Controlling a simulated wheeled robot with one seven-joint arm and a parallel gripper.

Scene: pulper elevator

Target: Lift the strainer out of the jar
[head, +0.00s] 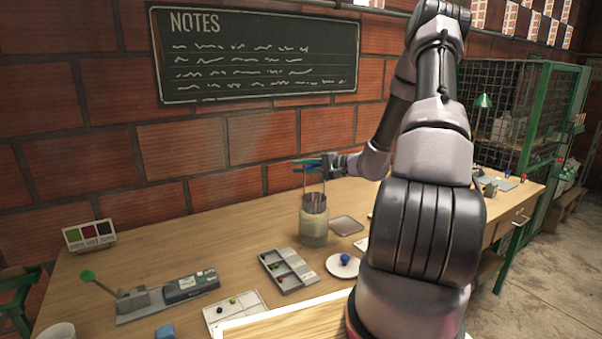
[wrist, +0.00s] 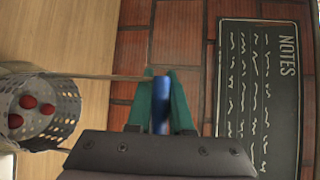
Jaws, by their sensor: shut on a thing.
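The glass jar (head: 314,232) stands on the wooden table with murky, pale contents. The strainer is a grey perforated cup (head: 314,204) at the jar's mouth in the head view; how much of it sits inside the jar is hard to tell. Its thin rods rise to a blue handle. In the wrist view the strainer (wrist: 66,112) is at the left with red balls (wrist: 48,108) inside, and its rod runs to the blue handle (wrist: 162,112). My gripper (head: 311,163) is above the jar, its green fingers (wrist: 161,76) shut on the blue handle.
A grey compartment tray (head: 287,270) and a white dish with a blue object (head: 344,265) lie in front of the jar. A flat tray (head: 346,225) is right of it. A device with a green knob (head: 165,292) is front left. The brick wall stands behind.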

